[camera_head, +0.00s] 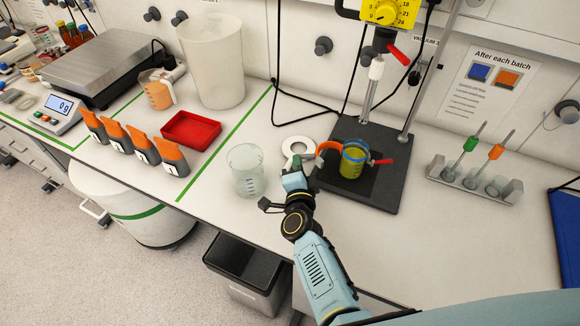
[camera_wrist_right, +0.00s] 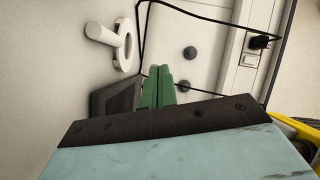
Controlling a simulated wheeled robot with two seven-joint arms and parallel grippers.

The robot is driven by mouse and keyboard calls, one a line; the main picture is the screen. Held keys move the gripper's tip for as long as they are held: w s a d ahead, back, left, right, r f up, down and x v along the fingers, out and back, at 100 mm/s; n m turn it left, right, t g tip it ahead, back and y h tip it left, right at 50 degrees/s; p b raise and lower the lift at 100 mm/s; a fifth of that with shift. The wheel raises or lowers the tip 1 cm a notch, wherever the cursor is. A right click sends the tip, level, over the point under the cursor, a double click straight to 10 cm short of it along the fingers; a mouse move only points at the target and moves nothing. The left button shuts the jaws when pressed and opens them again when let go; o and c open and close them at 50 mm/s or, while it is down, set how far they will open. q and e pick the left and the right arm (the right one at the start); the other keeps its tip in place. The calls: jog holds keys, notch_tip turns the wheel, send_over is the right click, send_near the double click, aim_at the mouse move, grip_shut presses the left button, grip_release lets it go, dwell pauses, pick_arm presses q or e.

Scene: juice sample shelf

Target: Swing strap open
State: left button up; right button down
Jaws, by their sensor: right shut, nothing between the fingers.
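An orange strap (camera_head: 327,149) curves out at the left side of a glass beaker (camera_head: 353,163) of yellow-green liquid. The beaker stands on the black base of a stand, with a blue band near its top. A red lever (camera_head: 382,162) sticks out to the right of it. I cannot tell whether the strap's end is still fastened. My right gripper (camera_head: 296,163) is just left of the strap, with a small gap. Its green fingers are shut and empty, as the right wrist view also shows (camera_wrist_right: 160,87). The strap is not visible in the wrist view. My left gripper is out of view.
A white ring with a handle (camera_head: 298,146) lies behind my right gripper; it also shows in the wrist view (camera_wrist_right: 123,45). An empty beaker (camera_head: 246,170) stands to the left. The black stand (camera_head: 388,190) and a tube rack (camera_head: 474,180) are to the right.

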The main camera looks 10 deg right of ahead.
dwell(0.5)
jog(key=shift+s+a, duration=0.1)
jog(key=shift+s, duration=0.25)
jog(key=s+p, duration=0.1)
jog(key=s, duration=0.3)
jog(key=s+a+p, duration=0.1)
jog(key=s+p, duration=0.1)
jog(key=s, duration=0.2)
jog(key=s+a+r+p, duration=0.1)
jog(key=s+p, duration=0.1)
jog(key=s, duration=0.2)
jog(key=shift+s+r, duration=0.1)
jog(key=shift+s+a, duration=0.1)
